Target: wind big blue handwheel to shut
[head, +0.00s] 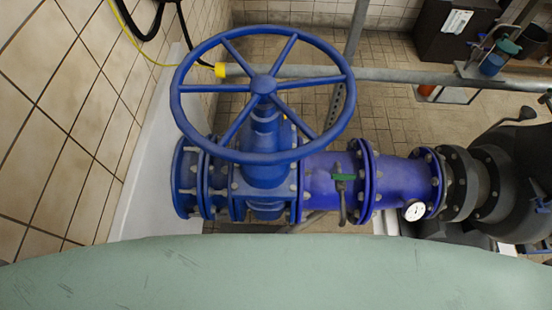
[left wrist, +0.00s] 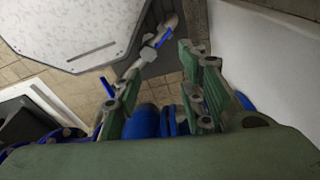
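The big blue handwheel (head: 263,86) lies roughly level in the head view, with several spokes meeting at a central hub. It sits on top of a blue valve body (head: 266,185) in a blue pipe line. No gripper shows near the wheel in the head view. In the left wrist view my left gripper (left wrist: 164,78) has its green fingers spread apart, with nothing between them. Blue pipework (left wrist: 148,121) shows beyond the fingers, but I cannot make out the handwheel there. My right gripper is in neither view.
A tiled wall (head: 62,110) stands close on the left of the wheel. A grey rail (head: 400,75) runs behind it. A purple-blue pipe (head: 400,180) with a gauge (head: 414,211) leads right to a dark pump (head: 515,165).

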